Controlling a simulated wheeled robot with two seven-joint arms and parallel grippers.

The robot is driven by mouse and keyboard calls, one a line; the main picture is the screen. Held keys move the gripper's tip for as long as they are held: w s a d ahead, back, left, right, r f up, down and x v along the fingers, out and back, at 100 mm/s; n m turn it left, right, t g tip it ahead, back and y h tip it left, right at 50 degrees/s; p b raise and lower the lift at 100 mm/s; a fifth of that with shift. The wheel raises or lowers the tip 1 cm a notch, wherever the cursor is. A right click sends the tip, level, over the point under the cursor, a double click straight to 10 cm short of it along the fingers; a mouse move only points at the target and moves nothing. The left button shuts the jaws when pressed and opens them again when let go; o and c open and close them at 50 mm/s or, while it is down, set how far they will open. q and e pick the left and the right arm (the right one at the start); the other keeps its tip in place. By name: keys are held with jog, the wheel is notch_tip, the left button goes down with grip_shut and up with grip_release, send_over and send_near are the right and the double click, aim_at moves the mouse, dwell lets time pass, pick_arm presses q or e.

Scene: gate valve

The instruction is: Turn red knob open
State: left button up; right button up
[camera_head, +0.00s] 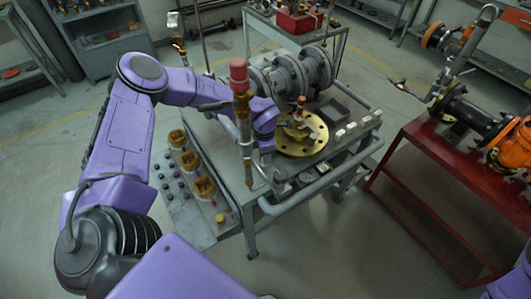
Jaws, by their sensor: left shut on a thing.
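A red knob (238,72) sits on top of an upright copper-coloured pipe at the near left of the grey cart. The pipe stands in front of my left arm's wrist in this view. My left gripper (268,142) is low behind the pipe, left of a brass round flange (299,145) with a copper-coloured fitting (299,117) standing on it. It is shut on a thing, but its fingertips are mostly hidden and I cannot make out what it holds. My right gripper is not in view.
A large grey valve body (290,75) lies at the back of the cart. Brass parts (190,160) stand on the left shelf. A red table (455,165) with orange and black pipework is at the right. Open floor lies between it and the cart.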

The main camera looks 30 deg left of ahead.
pick_arm(q)
jog(key=n+b, duration=0.1)
jog(key=n, duration=0.1)
jog(key=n+b, duration=0.1)
jog(key=shift+s+f+n+b, duration=0.1)
jog(key=shift+f+n+b, duration=0.15)
jog(key=shift+n+b, duration=0.05)
jog(key=n+b, duration=0.3)
jog(key=n, duration=0.1)
jog(key=shift+n, duration=0.3)
jog(key=n+b, duration=0.3)
jog(key=n, duration=0.2)
jog(key=shift+b, duration=0.35)
jog(key=shift+r+n+b, duration=0.1)
jog(key=shift+n+b, duration=0.85)
jog(key=shift+n, duration=0.65)
jog(key=o, duration=1)
jog(key=shift+s+r, duration=0.1)
jog(key=shift+o, duration=0.2)
